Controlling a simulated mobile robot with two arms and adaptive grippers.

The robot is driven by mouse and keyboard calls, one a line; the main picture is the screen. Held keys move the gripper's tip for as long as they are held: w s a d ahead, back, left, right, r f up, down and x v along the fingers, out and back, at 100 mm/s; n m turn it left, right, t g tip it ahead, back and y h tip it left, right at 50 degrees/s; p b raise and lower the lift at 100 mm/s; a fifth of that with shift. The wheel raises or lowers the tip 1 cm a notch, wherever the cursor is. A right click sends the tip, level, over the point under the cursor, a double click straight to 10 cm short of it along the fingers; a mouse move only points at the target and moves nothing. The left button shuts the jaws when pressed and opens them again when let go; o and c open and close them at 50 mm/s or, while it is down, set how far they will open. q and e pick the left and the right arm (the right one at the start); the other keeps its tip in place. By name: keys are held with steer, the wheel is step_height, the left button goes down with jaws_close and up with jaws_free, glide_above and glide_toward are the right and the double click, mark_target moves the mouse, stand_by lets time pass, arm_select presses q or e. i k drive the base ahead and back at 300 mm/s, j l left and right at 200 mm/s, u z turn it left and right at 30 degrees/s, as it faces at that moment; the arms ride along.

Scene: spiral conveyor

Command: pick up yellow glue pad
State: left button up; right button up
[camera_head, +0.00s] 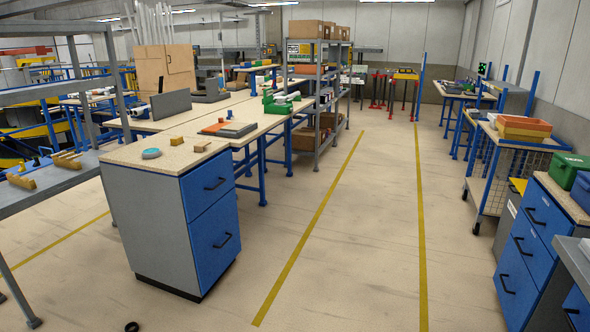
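A small yellow block (176,141) lies on the light top of a grey cabinet with blue drawers (166,164), at the left of the head view. It may be the yellow glue pad, but it is too small to be sure. A round teal item (151,154) lies in front of it, and a small tan block (202,146) lies to its right. Neither of my grippers shows in this view.
Workbenches (265,119) with tools stand behind the cabinet. A grey shelf (60,190) holding wooden parts is at left. Blue drawer units (527,262) and a wire trolley (500,165) line the right. The floor between yellow lines (375,220) is clear.

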mark_target(177, 140)
steer(key=i+z, duration=0.1)
steer(key=i, duration=2.15)
